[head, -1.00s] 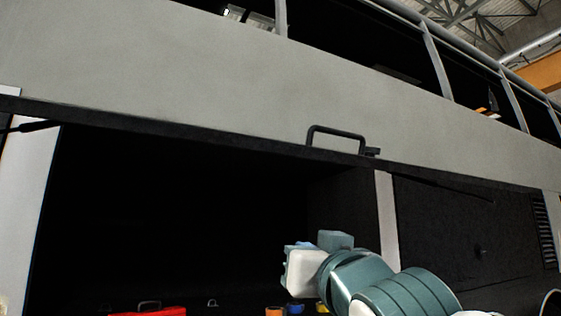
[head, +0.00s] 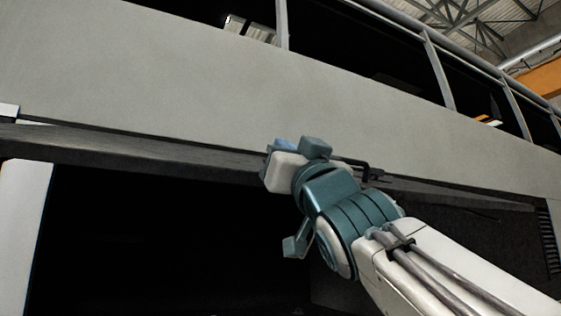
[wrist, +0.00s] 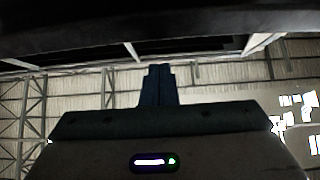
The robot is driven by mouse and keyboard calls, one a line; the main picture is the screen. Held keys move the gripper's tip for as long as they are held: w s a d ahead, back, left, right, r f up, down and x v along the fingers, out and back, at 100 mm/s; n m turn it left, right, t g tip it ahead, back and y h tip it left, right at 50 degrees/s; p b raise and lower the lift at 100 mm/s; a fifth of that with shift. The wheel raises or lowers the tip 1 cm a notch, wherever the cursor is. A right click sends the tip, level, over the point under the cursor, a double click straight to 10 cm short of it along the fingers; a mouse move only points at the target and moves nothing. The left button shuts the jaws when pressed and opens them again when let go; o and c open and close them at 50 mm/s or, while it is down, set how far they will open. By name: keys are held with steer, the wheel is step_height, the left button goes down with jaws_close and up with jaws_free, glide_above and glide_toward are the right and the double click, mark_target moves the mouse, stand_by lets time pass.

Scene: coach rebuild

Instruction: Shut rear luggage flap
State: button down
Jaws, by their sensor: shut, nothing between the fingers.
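The rear luggage flap (head: 140,147) stands open. Its dark lower edge shows as a long band across the top of the black luggage opening. A dark bar handle (head: 365,170) is at that edge, its left part hidden behind my gripper. My gripper (head: 284,146) is raised to the edge beside the handle, in front of the grey bodywork in the head view; I cannot tell whether it touches. In the wrist view its fingers (wrist: 158,72) are together, with nothing between them, below a dark surface that spans the top of the picture.
The luggage opening (head: 150,235) is black inside. A white pillar (head: 25,220) bounds it on the left. Grey coach side (head: 140,60) and window rails (head: 438,70) rise above.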

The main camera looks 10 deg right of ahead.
steer(key=shift+w+a+f, duration=0.1)
steer(key=shift+w+f, duration=0.15)
steer(key=shift+f, duration=0.6)
steer(key=shift+w+a+f, duration=0.1)
steer(key=shift+w+f, duration=0.1)
steer(key=shift+f, duration=0.6)
steer(key=shift+f, duration=0.1)
